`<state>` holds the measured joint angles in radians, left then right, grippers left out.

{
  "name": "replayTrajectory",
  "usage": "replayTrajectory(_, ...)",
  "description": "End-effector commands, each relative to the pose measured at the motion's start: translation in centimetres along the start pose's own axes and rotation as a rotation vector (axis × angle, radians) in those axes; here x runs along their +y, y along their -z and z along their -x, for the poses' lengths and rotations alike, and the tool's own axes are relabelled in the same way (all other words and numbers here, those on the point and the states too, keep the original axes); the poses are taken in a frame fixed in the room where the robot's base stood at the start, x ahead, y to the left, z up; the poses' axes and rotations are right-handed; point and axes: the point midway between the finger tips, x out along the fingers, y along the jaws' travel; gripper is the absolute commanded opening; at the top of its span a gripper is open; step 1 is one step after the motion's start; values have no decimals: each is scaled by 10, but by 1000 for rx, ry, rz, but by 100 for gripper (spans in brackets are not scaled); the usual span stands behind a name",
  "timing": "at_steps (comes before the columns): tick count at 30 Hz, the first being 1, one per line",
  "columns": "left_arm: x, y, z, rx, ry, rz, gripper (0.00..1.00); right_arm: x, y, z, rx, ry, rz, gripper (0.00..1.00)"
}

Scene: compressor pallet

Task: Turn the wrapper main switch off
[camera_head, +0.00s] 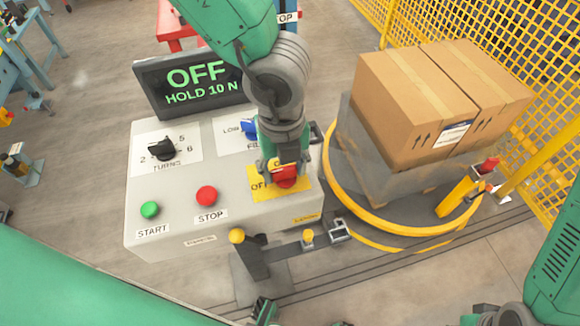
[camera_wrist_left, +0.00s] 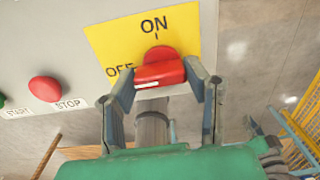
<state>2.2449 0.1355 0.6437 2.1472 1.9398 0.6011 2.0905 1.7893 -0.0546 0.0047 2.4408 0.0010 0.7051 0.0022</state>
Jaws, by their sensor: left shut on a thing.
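The red main switch (camera_head: 286,176) sits on a yellow plate (camera_head: 262,190) at the right front of the grey control box. In the left wrist view, the red switch handle (camera_wrist_left: 160,72) lies roughly crosswise, with ON printed above it and OFF to its left, partly covered. My left gripper (camera_wrist_left: 163,70) is shut on the handle, one finger at each end. In the head view, my left gripper (camera_head: 283,168) comes down from above and hides part of the switch. The display (camera_head: 190,85) reads "OFF HOLD 10 N". My right gripper cannot be made out.
The box also carries a green START button (camera_head: 149,209), a red STOP button (camera_head: 207,195), a black TURNS knob (camera_head: 162,149) and a blue knob (camera_head: 249,129). Right of it, cartons (camera_head: 420,105) stand inside a yellow ring (camera_head: 345,205), before a yellow mesh fence (camera_head: 480,35).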

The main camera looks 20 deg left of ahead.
Motion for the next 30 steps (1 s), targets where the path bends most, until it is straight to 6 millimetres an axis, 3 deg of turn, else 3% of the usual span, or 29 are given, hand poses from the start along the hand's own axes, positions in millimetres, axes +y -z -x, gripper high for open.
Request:
replayTrajectory(5,-3,1,0,3,8,1,13,0,0,0,0,0,0,0)
replayTrajectory(6,-3,1,0,3,9,1,53,0,0,0,0,0,0,0)
replayTrajectory(7,-3,1,0,3,8,1,63,0,0,0,0,0,0,0)
replayTrajectory(16,1,0,1,1,5,0,63,0,0,0,0,0,0,0)
replayTrajectory(20,1,0,9,1,7,1,63,-12,-1,4,1,-15,3,0)
replayTrajectory(30,-3,0,76,1,8,1,63,-10,0,4,0,-14,1,0)
